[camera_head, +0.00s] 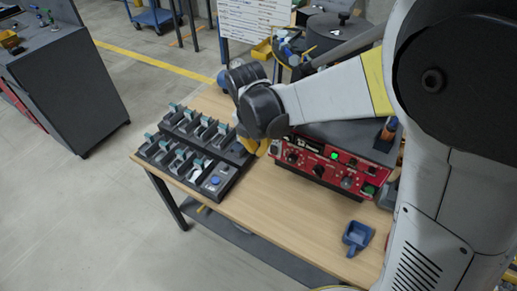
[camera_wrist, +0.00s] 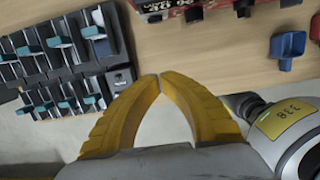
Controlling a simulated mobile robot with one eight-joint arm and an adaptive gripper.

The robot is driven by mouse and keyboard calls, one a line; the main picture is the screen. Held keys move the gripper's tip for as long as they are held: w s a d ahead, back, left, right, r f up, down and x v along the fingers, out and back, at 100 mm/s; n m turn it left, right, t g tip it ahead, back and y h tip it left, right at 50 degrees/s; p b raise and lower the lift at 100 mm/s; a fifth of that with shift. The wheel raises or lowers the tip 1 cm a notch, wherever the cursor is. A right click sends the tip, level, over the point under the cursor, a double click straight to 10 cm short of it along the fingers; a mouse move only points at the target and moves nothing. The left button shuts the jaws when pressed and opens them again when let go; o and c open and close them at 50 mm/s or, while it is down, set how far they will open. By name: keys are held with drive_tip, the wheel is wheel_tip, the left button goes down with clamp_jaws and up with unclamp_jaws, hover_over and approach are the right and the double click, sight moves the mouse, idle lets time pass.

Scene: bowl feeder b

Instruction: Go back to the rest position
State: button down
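My gripper (camera_wrist: 160,77) has two yellow curved fingers whose tips meet, with nothing visible between them. In the head view, my gripper (camera_head: 254,145) is mostly hidden behind my dark wrist, above the wooden table (camera_head: 300,215) between the black rack and the red control box. In the wrist view the fingertips lie over bare wood (camera_wrist: 190,65).
The black rack (camera_head: 222,182) with several teal-tabbed slots stands on the table's left. The red control box (camera_head: 325,168) with a lit green button stands behind right. A blue scoop-like container (camera_head: 357,236) sits front right. A dark cabinet (camera_head: 70,75) stands left on the floor.

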idle(0.4)
drive_tip(key=s+d+r+m+t, duration=0.2)
drive_tip(key=s+d+r+m, duration=0.2)
drive_tip(key=m, duration=0.5)
drive_tip(key=s+d+r+m+t, duration=0.2)
drive_tip(key=s+d+r+m, duration=0.2)
drive_tip(key=m, duration=0.6)
drive_tip(key=s+d+r+m+t+y, duration=0.1)
drive_tip(key=s+d+r+m, duration=0.2)
drive_tip(key=s+d+m, duration=0.4)
drive_tip(key=m, duration=0.3)
drive_tip(key=shift+d+r+t, duration=0.4)
